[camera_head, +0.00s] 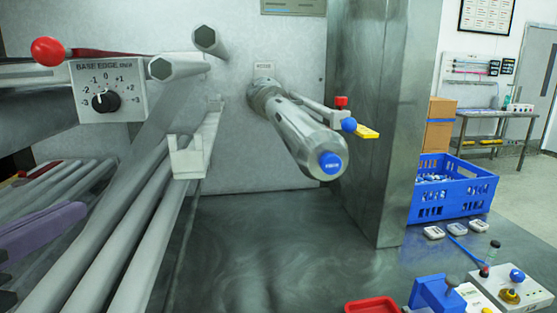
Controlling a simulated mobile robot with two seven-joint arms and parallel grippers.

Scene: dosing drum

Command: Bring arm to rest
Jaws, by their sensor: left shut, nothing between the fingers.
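My left gripper (62,222) shows as a purple-grey shape coming in from the left edge, low in the picture. It is shut and holds nothing. Most of my left arm is outside the picture. The gripper appears beside the long grey bars of the machine; whether it touches them I cannot tell. My right gripper is not in view.
Grey bars and a dial panel (110,88) with a red ball knob (47,51) stand close at left. A blue-capped metal cylinder (300,132) juts out centrally. A steel post (382,120), blue crate (440,205), red tray (372,305) and control box (508,290) are at right.

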